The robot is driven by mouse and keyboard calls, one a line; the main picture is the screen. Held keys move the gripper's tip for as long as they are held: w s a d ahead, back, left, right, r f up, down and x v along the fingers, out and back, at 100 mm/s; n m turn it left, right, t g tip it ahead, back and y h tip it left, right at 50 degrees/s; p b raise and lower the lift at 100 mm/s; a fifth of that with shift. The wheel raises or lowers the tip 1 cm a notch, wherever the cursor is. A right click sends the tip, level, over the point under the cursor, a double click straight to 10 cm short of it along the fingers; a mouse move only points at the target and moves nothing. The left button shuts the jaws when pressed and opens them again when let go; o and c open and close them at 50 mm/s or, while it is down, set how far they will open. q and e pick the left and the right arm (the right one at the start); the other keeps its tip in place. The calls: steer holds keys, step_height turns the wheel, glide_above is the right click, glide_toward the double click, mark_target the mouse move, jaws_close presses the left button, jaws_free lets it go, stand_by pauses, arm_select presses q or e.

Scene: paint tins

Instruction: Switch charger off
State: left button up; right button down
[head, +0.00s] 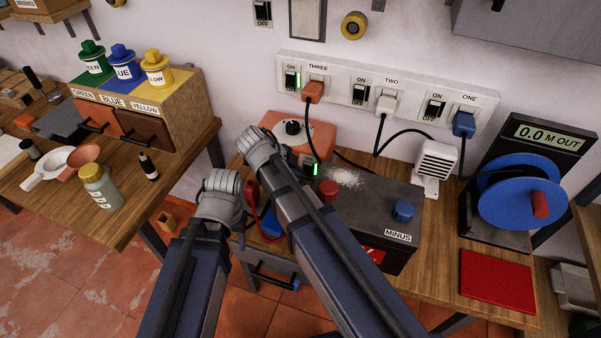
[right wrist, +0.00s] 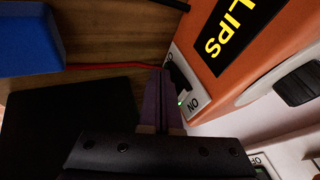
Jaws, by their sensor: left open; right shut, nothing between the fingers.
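The orange charger (head: 318,130), with a black knob, stands at the back of the bench, partly hidden by my right arm. Its rocker switch (head: 309,168) shows a lit green light. In the right wrist view the switch (right wrist: 178,78) is marked ON beside the green light, next to the yellow-on-black label. My right gripper (right wrist: 160,98) is shut and empty, its fingertips close beside the switch; I cannot tell whether they touch it. My left gripper (head: 222,188) is left of the charger, open, with its fingers hidden behind its wrist.
A black battery (head: 375,195) with red and blue terminals and white powder stands right of my right arm. A wall power strip (head: 335,85) holds an orange plug (head: 313,92) in THREE, beside a lit green switch. A blue reel (head: 520,200) and red mat (head: 497,280) are at right.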

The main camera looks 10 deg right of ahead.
steer(key=shift+w+d+f, duration=0.15)
steer(key=shift+w+f, duration=0.05)
steer(key=shift+r, duration=0.15)
steer(key=shift+r+p, duration=0.75)
steer(key=shift+s, duration=0.1)
